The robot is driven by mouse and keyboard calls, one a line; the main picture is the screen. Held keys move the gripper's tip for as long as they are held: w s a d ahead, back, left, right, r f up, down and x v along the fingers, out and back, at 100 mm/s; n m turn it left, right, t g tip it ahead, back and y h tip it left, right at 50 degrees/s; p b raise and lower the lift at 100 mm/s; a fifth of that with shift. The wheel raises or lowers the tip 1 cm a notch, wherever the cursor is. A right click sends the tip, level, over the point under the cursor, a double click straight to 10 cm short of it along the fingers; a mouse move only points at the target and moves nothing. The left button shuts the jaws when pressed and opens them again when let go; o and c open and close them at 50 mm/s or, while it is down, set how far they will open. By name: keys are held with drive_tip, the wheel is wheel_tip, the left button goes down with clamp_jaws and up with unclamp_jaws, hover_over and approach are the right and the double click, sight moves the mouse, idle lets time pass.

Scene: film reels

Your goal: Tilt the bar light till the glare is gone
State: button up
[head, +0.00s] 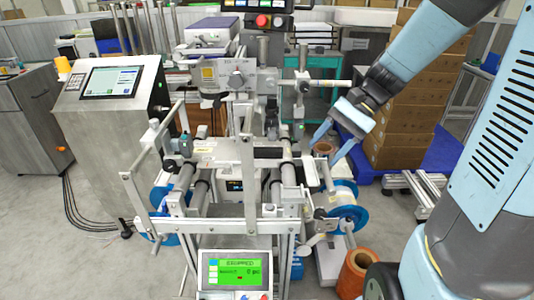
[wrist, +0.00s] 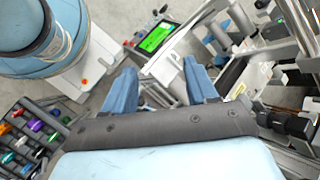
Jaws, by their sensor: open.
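My gripper (head: 330,145) is open and empty above the right side of the film machine (head: 240,225). In the wrist view its two blue fingers (wrist: 159,66) stand wide apart with nothing between them. A dark bar (head: 278,153), which may be the bar light, lies across the middle of the machine, left of my gripper and apart from it. I cannot tell its tilt. A dark strip (wrist: 232,77) shows right of the fingers in the wrist view; I cannot tell whether it is the same bar. I cannot make out any glare.
Blue-flanged reels (head: 347,210) sit at the machine's sides. A green screen (head: 238,272) stands in front, and it also shows in the wrist view (wrist: 157,37). An orange roll (head: 358,272) stands at lower right. Stacked cartons (head: 408,125) stand behind my arm. Machine posts and rails crowd the space left of my gripper.

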drive_tip(key=w+a+f+m+y, duration=0.1)
drive_tip(key=w+f+m+y, duration=0.55)
drive_tip(key=w, duration=0.25)
drive_tip(key=m+t+y, duration=0.3)
drive_tip(key=m+y, duration=0.1)
drive_tip(key=m, duration=0.1)
approach(268, 155)
drive_tip(key=a, duration=0.3)
drive_tip(key=w+a, duration=0.1)
drive_tip(key=a, duration=0.2)
drive_tip(key=a+f, duration=0.1)
drive_tip(key=a, duration=0.3)
drive_tip(key=shift+w, duration=0.35)
drive_tip(key=c, duration=1)
drive_tip(key=shift+o, duration=0.2)
